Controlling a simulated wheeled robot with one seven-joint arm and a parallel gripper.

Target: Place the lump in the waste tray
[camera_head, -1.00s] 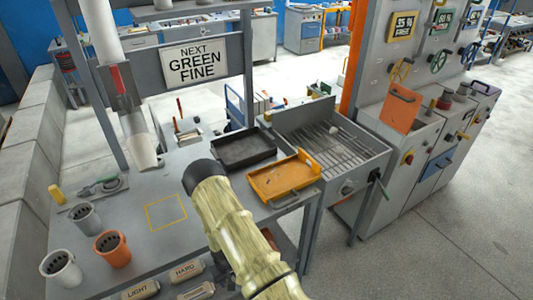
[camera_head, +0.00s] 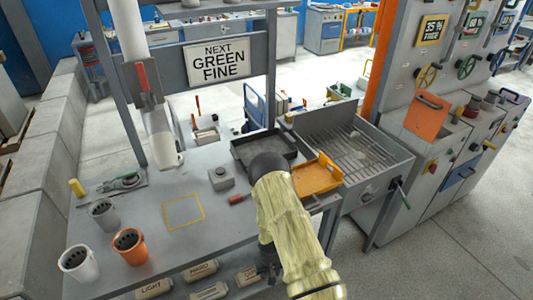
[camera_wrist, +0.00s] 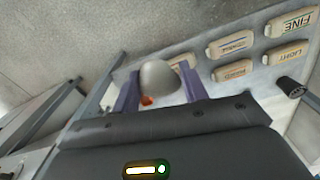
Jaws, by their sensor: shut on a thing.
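The lump (camera_wrist: 160,80) is a pale grey, rounded piece with a small orange-red spot at its lower edge. It sits between the two purple fingers of my gripper (camera_wrist: 158,88), which is shut on it. In the head view my arm hides the gripper and the lump. A black tray (camera_head: 240,152) and an orange tray (camera_head: 318,180) stand at the right end of the bench, with my forearm crossing in front of them. I cannot tell from any label which is the waste tray.
A grey block (camera_head: 222,177) and a red-handled tool (camera_head: 238,198) lie left of my arm. Cups, including an orange one (camera_head: 130,247), stand front left. Labelled blocks (camera_wrist: 235,45) lie on the lower shelf.

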